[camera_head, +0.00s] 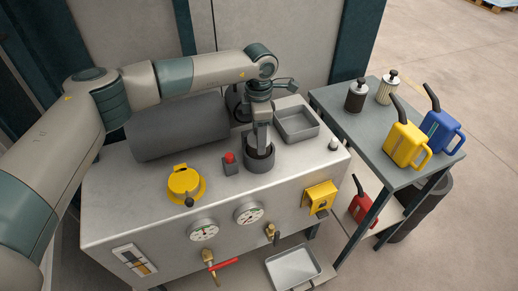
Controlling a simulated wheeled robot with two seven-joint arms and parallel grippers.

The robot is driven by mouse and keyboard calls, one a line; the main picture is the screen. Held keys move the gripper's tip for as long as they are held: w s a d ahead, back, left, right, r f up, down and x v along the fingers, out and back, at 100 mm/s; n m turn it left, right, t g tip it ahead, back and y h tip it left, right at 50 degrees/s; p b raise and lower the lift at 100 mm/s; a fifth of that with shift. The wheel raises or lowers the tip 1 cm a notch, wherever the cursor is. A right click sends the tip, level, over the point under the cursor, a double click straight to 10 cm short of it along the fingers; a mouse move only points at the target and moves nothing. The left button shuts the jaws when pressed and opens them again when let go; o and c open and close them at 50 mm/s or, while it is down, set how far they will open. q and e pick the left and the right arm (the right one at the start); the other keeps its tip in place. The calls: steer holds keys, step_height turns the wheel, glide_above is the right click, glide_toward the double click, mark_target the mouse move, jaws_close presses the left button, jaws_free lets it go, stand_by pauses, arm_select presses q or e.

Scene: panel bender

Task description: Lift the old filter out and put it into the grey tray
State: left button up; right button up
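My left gripper (262,138) points straight down into the mouth of a dark round housing (260,163) on top of the machine. Its fingertips are hidden inside the housing, so I cannot see whether they are open or shut on something. No old filter can be made out; the inside of the housing is mostly covered by the gripper. An empty grey tray (297,124) sits on the machine top just behind and right of the housing. My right gripper is not in view.
A yellow cap (186,184) and a red button on a dark box (230,164) stand left of the housing. A side table (366,131) holds a dark canister (356,95), a pale ribbed one (387,88), and yellow (403,146) and blue (440,132) jugs. A metal tray (293,269) lies low in front.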

arm_select(q)
steer(key=shift+c, duration=0.5)
steer(key=shift+r, duration=0.1)
steer(key=shift+r+b, duration=0.5)
steer(key=shift+r, duration=0.1)
step_height(320, 180, up, 8)
steer(key=b, duration=0.3)
steer(key=shift+f, duration=0.25)
steer(key=shift+r, duration=0.6)
steer(key=shift+w+b, duration=0.1)
steer(key=shift+b, duration=0.25)
